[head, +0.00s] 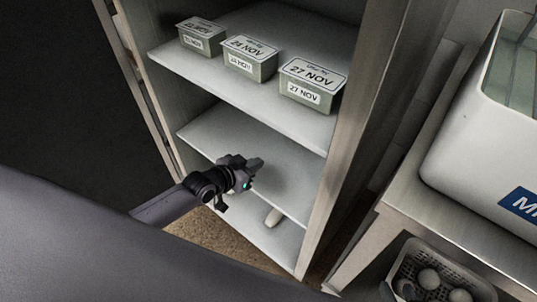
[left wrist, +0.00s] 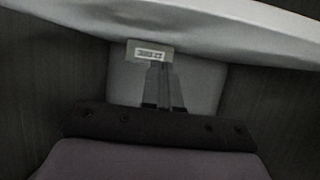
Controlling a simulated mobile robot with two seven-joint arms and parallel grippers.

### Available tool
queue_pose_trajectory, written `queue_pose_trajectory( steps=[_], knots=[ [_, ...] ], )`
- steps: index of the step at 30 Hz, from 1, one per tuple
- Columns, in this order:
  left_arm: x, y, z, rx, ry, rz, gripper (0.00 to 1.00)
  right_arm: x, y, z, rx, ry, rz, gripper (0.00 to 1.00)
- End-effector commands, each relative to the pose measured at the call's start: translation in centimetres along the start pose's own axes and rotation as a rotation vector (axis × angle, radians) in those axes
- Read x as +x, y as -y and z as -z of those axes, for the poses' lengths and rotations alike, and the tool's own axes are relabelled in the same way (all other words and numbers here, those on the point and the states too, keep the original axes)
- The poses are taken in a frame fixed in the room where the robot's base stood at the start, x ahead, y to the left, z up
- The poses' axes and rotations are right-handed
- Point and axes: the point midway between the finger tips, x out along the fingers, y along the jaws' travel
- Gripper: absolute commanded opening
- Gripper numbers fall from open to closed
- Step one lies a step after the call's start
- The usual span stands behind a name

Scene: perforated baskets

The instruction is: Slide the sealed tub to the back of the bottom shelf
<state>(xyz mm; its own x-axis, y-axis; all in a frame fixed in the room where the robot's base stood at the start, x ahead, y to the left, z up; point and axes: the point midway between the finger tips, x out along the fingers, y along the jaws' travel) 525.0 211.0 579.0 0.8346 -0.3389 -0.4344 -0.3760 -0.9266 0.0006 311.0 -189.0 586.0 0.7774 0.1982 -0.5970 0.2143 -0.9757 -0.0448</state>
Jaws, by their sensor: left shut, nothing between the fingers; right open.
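My left gripper (head: 259,163) reaches in from the left at the front of the cabinet, over the lower shelves in the head view. It is shut with nothing between its fingers. In the left wrist view the closed fingers (left wrist: 158,68) point at a small pale labelled face, apparently a tub (left wrist: 150,46). The fingertips are right at this face; I cannot tell whether they touch it. Its label is too blurred to read surely. In the head view a small beige piece (head: 272,217) shows on the bottom shelf (head: 262,238), mostly hidden under the middle shelf. My right gripper is not in view.
Three lidded, date-labelled tubs stand on the upper shelf: left (head: 201,37), middle (head: 250,58) and right (head: 313,83). The middle shelf (head: 285,175) looks bare. To the right are a side table, a white bin (head: 470,150) and a perforated basket (head: 458,285).

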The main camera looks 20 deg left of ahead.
Motion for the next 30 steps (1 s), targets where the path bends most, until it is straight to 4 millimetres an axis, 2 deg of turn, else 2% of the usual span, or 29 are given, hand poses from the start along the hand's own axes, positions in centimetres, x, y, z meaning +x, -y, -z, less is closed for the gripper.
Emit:
queue_pose_trajectory(
  steps=[22, 30],
  knots=[
    [-7.3, 0.0, -2.4, 0.0, 0.003, 0.0, 0.0, -2.9, 0.1, 3.8, -0.003, 0.0, -0.002, 0.43],
    [-9.8, 0.0, -3.3, 0.001, 0.003, 0.0, 0.0, -3.6, 0.0, 4.5, -0.012, -0.003, -0.008, 0.43]
  ],
)
